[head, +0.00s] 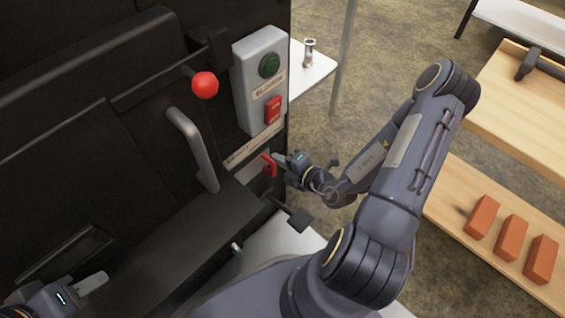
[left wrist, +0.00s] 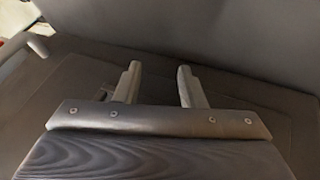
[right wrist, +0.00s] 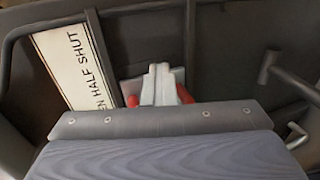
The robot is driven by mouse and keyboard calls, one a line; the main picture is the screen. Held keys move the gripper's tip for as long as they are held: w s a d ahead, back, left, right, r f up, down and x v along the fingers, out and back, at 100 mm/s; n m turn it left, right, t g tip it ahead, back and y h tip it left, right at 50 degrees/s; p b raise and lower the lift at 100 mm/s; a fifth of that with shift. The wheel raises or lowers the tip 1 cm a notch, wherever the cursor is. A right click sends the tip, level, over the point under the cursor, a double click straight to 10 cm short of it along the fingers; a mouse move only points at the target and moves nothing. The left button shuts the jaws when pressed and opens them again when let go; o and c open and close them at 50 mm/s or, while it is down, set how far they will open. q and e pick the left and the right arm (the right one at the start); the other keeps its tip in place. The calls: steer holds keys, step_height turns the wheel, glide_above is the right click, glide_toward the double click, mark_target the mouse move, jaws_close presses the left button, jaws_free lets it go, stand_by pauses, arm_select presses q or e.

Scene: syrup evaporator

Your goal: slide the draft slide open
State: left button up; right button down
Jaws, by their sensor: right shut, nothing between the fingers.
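The draft slide's red tab (head: 269,165) is on the dark evaporator front, below a white scale plate (head: 253,145). In the right wrist view, red parts (right wrist: 184,93) show on both sides of my fingers, and the plate (right wrist: 74,65) reads "HALF SHUT", its other end partly hidden. My right gripper (head: 281,160) is shut with nothing in it, its fingertips at the red tab; I cannot tell whether they touch. My left gripper (head: 92,284) is at the lower left by the dark body. In the left wrist view it is open and empty (left wrist: 158,80).
A grey blower box (head: 262,80) with a green button and red switch is above the tab. A red ball knob (head: 205,84) and a grey bar handle (head: 193,145) are to its left. Wooden benches, one with orange bricks (head: 512,237), stand at the right.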

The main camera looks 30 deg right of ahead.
steer(key=p+v, duration=0.2)
steer(key=v, duration=0.7)
steer(key=shift+f, duration=0.4)
steer(key=shift+s+p, duration=0.15)
steer(key=shift+p, duration=0.15)
